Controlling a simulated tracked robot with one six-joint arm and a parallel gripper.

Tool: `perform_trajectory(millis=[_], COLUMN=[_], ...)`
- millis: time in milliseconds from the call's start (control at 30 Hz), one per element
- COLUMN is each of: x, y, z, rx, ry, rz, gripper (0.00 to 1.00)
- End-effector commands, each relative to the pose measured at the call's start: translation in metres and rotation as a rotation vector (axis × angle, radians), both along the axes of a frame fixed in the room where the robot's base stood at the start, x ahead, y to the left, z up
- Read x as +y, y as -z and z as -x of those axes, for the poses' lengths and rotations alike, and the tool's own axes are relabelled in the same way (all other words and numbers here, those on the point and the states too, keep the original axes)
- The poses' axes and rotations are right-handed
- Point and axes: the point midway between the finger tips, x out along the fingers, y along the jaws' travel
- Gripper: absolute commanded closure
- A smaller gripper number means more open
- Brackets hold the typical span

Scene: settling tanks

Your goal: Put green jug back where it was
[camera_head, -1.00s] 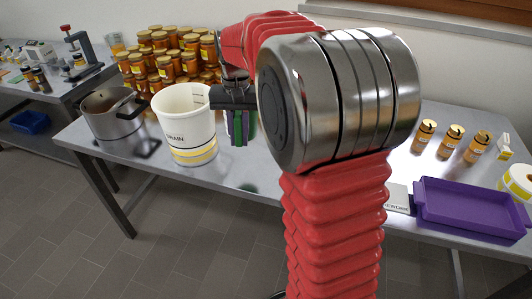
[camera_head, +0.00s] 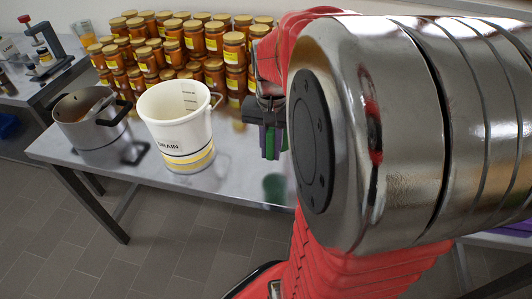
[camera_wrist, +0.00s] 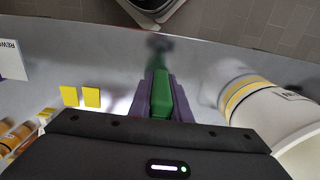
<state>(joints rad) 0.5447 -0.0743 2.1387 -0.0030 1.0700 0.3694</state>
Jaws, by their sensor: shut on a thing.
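My gripper (camera_head: 268,138) is shut on a narrow green thing, which I take to be the green jug (camera_wrist: 161,95). It shows between the two purple finger pads in the wrist view, and only a small part shows in the head view. The rest of it is hidden by the fingers and wrist. A green reflection on the shiny table (camera_head: 228,178) lies below it, so it appears held above the surface. The gripper is just right of a white bucket (camera_head: 178,120) marked DRAIN with yellow bands, apart from it.
A steel pot (camera_head: 95,125) stands left of the bucket. Many orange jars (camera_head: 196,40) with yellow lids are stacked behind. In the wrist view, two yellow tags (camera_wrist: 80,97) and a white label card (camera_wrist: 12,60) lie at left. The table's front edge is close.

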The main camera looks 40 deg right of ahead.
Motion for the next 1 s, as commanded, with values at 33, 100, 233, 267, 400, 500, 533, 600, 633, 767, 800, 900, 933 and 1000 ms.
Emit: perform_trajectory(millis=[33, 100, 233, 267, 400, 500, 533, 600, 633, 767, 800, 900, 933, 1000], x=[-0.001, -0.001, -0.001, -0.001, -0.001, -0.001, -0.001, -0.001, -0.002, -0.002, -0.002, -0.002, -0.002, -0.002], y=[0.000, 0.000, 0.008, 0.011, 0.033, 0.049, 0.053, 0.060, 0.061, 0.063, 0.063, 0.063, 0.063, 0.065], z=[0.000, 0.000, 0.001, 0.001, 0.001, 0.001, 0.001, 0.001, 0.001, 0.000, 0.000, 0.001, 0.001, 0.001], rx=[0.000, 0.000, 0.003, 0.003, 0.005, 0.004, 0.003, 0.003, 0.002, 0.000, 0.000, 0.000, 0.000, 0.001], ry=[0.002, 0.003, 0.004, 0.004, 0.004, 0.005, 0.005, 0.005, 0.005, 0.005, 0.005, 0.005, 0.005, 0.006], rz=[0.000, 0.000, -0.002, -0.003, -0.003, -0.002, -0.002, -0.002, -0.001, 0.000, 0.000, 0.000, 0.000, -0.001], gripper=[1.00, 1.00, 1.00, 1.00, 1.00, 1.00, 1.00, 1.00, 1.00, 1.00, 1.00, 1.00, 1.00, 1.00])
